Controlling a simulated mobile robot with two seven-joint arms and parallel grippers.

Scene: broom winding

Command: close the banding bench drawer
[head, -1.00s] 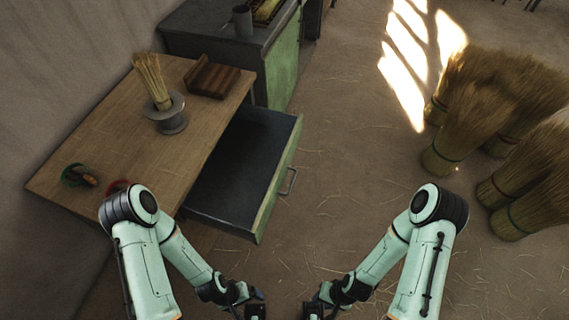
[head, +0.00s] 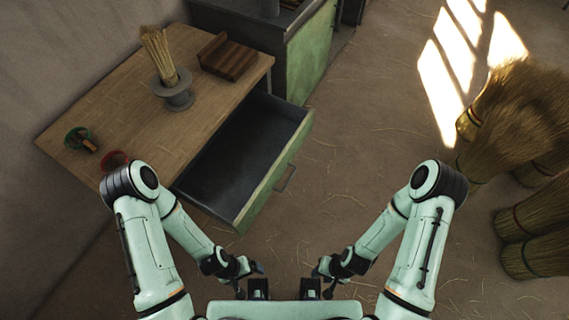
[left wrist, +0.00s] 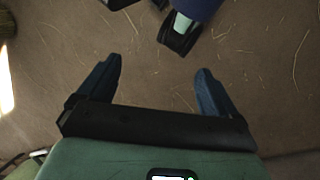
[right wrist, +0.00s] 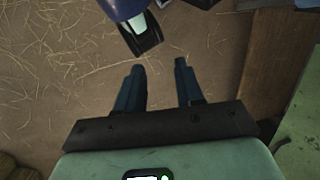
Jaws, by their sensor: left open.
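The banding bench (head: 110,95) is a wooden-topped table at the left of the head view. Its drawer (head: 235,160) is pulled far out toward the right, with a dark, empty-looking inside. The drawer front (head: 262,190) is green with a metal bar handle (head: 285,177). My left gripper (head: 258,288) is low in the head view, below and apart from the drawer front; its fingers are spread and empty in the left wrist view (left wrist: 158,85). My right gripper (head: 311,288) is beside it, also apart from the drawer; its fingers stand apart, empty, in the right wrist view (right wrist: 162,85).
On the bench are straw in a grey holder (head: 174,92), a wooden block (head: 229,57), a green spool (head: 80,139) and a red spool (head: 115,160). A green cabinet (head: 311,55) stands behind. Brooms (head: 525,125) stand at right. Straw-strewn floor between is clear.

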